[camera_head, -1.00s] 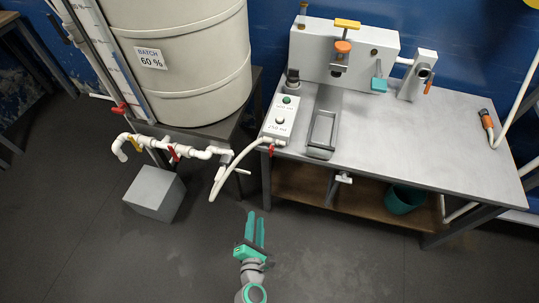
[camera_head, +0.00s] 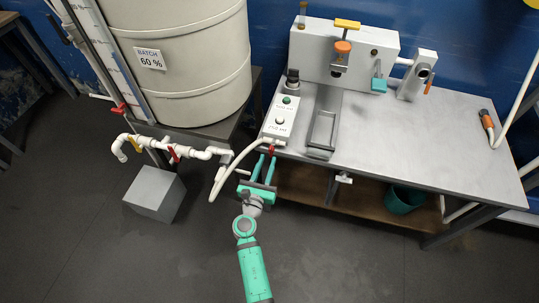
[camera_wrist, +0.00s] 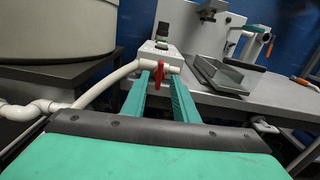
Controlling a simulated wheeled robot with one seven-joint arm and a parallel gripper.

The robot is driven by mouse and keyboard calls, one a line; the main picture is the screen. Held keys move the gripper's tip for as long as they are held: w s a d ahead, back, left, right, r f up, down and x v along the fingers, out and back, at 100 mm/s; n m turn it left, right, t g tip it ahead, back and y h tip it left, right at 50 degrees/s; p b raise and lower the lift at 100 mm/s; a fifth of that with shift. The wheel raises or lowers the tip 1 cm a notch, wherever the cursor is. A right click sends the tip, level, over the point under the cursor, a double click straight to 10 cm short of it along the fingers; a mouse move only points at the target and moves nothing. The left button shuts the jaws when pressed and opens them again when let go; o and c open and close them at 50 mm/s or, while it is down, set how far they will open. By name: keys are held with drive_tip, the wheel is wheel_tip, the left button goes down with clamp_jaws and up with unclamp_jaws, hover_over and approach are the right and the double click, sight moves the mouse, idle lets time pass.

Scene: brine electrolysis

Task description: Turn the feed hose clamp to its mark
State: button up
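The feed hose clamp appears to be the small red lever (camera_head: 271,149) where the white hose meets the white box at the table's front edge. In the wrist view my gripper (camera_wrist: 160,84) has one finger to each side of the lever, with gaps visible. I cannot tell how far the fingertips reach past it. No clamp mark can be made out.
The white hose (camera_head: 227,172) loops left to the pipework with red and yellow valve handles (camera_head: 174,153) under the big tank (camera_head: 185,50). A grey block (camera_head: 155,193) stands on the floor. A metal tray (camera_head: 322,130) lies on the table right of the box (camera_head: 281,117).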

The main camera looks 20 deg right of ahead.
sight(270, 153)
drive_tip(key=shift+x, duration=2)
clamp_jaws()
drive_tip(key=shift+m, duration=0.4)
